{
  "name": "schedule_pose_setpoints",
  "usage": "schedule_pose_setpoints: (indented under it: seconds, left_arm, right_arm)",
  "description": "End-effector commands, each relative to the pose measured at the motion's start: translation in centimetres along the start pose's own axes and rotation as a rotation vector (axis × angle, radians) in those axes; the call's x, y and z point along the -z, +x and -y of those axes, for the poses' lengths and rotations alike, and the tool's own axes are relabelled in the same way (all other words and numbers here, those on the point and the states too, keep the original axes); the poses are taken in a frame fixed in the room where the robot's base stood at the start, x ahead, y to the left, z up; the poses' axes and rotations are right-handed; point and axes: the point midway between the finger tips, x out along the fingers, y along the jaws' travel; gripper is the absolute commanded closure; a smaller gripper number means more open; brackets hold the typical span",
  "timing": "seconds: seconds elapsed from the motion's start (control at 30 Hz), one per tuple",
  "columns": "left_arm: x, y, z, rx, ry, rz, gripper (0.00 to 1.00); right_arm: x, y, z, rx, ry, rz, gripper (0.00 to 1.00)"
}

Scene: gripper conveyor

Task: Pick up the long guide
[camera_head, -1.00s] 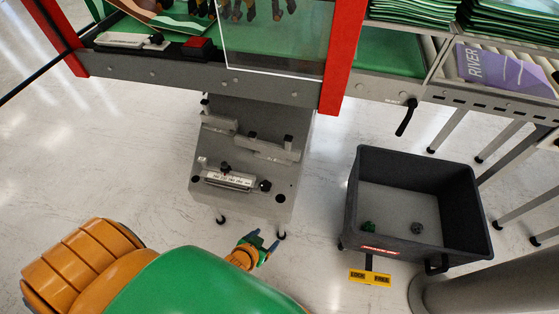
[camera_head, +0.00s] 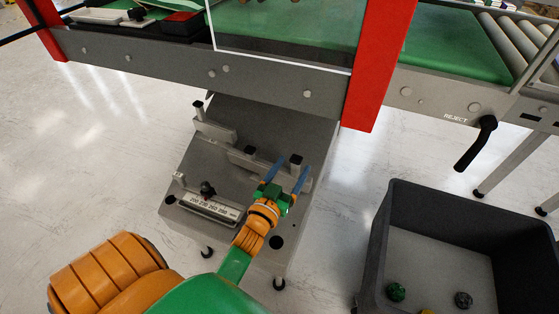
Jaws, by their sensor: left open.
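The long guide (camera_head: 240,162) is a grey bar with two black knobs, lying on the sloped top of a grey stand (camera_head: 185,224). My left gripper (camera_head: 291,168) is open. Its two blue fingers point away from me at the right part of the guide, near the right black knob, and partly cover the bar. I cannot tell whether the fingers touch it. A shorter grey guide (camera_head: 213,132) with a black knob lies behind it to the left. My right gripper is not in view.
A white scale plate (camera_head: 208,207) with a black knob is at the stand's front. The conveyor frame (camera_head: 180,72) and a red post (camera_head: 382,65) stand behind. A dark bin (camera_head: 378,238) with a few small parts is at right. Floor is clear at left.

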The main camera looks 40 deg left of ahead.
Motion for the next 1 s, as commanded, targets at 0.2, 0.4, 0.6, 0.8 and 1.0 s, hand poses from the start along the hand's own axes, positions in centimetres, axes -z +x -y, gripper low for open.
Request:
schedule_pose_setpoints:
  seconds: [0.2, 0.4, 0.6, 0.8, 1.0]
  left_arm:
    - [-0.1, 3.8, 0.1, -0.002, 0.003, -0.005, 0.25]
    - [0.1, 6.6, 0.1, -0.001, 0.001, -0.001, 0.25]
    - [0.1, 6.6, 0.1, -0.001, 0.0, 0.002, 0.25]
    - [0.1, 6.6, 0.1, -0.001, 0.0, 0.002, 0.79]
    - [0.1, 6.6, 0.1, -0.001, 0.0, 0.002, 1.0]
  right_arm:
    - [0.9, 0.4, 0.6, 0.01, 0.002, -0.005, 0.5]
    - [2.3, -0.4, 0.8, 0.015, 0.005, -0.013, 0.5]
    - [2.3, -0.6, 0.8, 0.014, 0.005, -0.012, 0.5]
    - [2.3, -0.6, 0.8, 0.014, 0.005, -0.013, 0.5]
    - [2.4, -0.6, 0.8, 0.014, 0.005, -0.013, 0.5]
